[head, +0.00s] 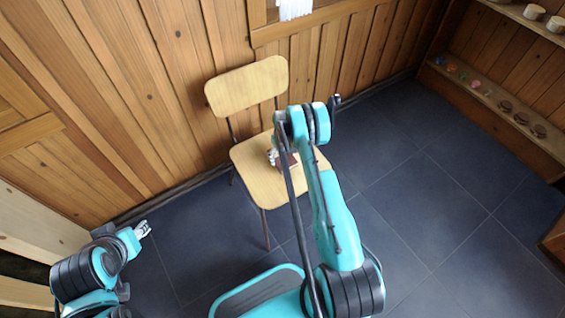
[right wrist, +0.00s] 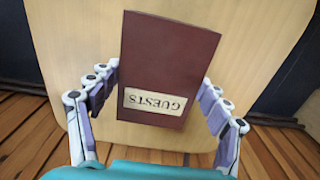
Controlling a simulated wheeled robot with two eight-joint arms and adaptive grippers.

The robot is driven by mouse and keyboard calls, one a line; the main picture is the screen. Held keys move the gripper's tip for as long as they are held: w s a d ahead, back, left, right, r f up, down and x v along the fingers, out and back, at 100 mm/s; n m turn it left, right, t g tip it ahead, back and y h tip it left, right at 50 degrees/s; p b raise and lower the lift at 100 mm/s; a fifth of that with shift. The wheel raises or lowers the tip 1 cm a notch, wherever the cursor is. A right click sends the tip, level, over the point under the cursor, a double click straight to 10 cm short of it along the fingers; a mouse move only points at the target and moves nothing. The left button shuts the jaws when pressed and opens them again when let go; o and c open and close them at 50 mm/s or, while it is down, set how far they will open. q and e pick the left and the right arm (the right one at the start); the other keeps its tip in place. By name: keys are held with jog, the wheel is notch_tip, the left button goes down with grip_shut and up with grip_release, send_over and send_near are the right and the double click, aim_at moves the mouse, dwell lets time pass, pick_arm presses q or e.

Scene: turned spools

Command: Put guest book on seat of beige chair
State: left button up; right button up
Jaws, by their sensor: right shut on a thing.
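The guest book (right wrist: 165,65) is dark red with a pale label reading GUESTS, upside down in the right wrist view. My right gripper (right wrist: 160,75) is shut on it, with a finger at each side. The beige chair's seat (right wrist: 70,45) lies behind the book in that view. In the head view the chair seat (head: 253,181) is partly hidden by my right arm. My right gripper (head: 274,157) and a sliver of the book (head: 291,160) show over the seat. I cannot tell whether the book touches it. My left gripper (head: 143,229) is left of the chair, apparently empty; its jaw opening is unclear.
The chair's backrest (head: 247,86) stands close to the wooden wall (head: 165,90). A wall shelf (head: 500,108) at the right holds several small round items. The dark tiled floor (head: 430,205) is clear to the right of the chair.

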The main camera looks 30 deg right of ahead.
aim_at(282, 161)
notch_tip(282, 161, down, 4)
jog(key=shift+r+b, duration=0.15)
jog(key=shift+b, duration=0.7)
jog(key=shift+r, duration=0.15)
jog(key=o, duration=1.4)
jog(key=shift+c, duration=0.2)
